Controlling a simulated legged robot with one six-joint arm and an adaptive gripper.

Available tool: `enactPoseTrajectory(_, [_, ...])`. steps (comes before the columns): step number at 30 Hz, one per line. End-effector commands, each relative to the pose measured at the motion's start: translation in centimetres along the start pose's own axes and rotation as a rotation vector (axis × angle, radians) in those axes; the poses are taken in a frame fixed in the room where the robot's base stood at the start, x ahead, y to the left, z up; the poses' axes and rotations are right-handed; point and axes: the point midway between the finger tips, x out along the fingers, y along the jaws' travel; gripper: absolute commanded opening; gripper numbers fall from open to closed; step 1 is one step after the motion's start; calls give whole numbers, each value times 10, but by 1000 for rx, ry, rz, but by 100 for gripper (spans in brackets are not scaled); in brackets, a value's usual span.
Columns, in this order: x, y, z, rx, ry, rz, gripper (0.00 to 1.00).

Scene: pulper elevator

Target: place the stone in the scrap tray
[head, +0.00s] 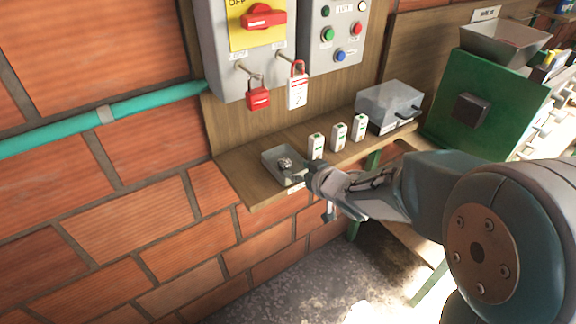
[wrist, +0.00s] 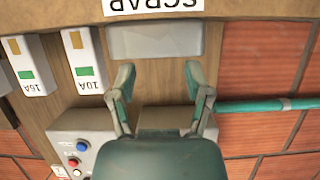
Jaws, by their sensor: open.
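The scrap tray (head: 270,163) is a small open grey tray on the left end of the wooden shelf. A small grey lump that looks like the stone (head: 285,164) shows inside it in the head view. My gripper (head: 318,185) is just in front of the tray and to its right. In the wrist view my gripper (wrist: 158,78) is open, with nothing between its fingers. That view is upside down. It shows the tray (wrist: 155,41) beyond the fingertips, beside the SCRAP label (wrist: 152,5). No stone can be made out there.
Several white fuse blocks (head: 339,137) stand on the shelf (head: 240,180) to the tray's right, with a grey lidded box (head: 388,105) beyond. A teal pipe (head: 130,108) runs along the brick wall.

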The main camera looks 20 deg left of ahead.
Motion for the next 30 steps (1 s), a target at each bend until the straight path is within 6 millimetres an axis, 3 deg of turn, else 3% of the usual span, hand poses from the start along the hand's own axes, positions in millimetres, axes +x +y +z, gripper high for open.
enactPoseTrajectory(3, [-24,1,-1,-1,2,2,64])
enactPoseTrajectory(9, [-53,1,0,0,0,2,64])
enactPoseTrajectory(20, [-62,0,0,0,-2,1,64])
enactPoseTrajectory(23, [-71,10,-4,-1,-8,53,64])
enactPoseTrajectory(26, [-99,39,-11,4,-40,202,64])
enactPoseTrajectory(30, [-165,81,-11,63,-143,469,64])
